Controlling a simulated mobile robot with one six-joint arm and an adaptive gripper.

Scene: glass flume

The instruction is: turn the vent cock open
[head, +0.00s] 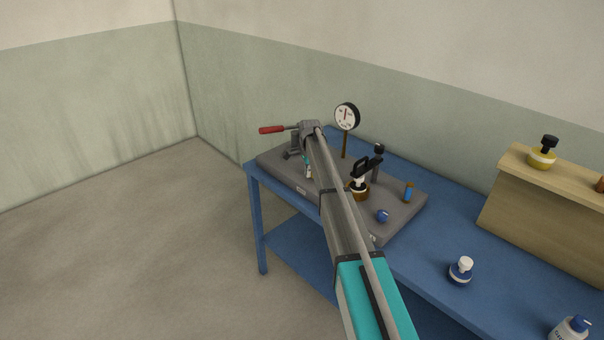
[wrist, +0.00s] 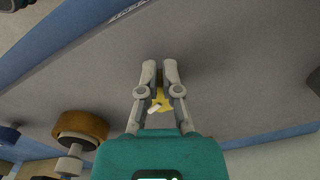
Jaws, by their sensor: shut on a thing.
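The vent cock shows in the wrist view as a small yellow part (wrist: 161,101) with a pale tip, low between my gripper's fingers. My gripper (wrist: 160,72) is closed in on a narrow dark piece at the fingertips, which seems to be part of the cock; the fingers hide most of it. Which way the cock is turned cannot be told. In the head view my gripper (head: 308,173) points down at the grey base plate (head: 400,213), partly hidden behind my arm.
The plate lies on a blue bench (head: 440,215). A wooden box (head: 545,215) and bottles (head: 461,271) stand to the right.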

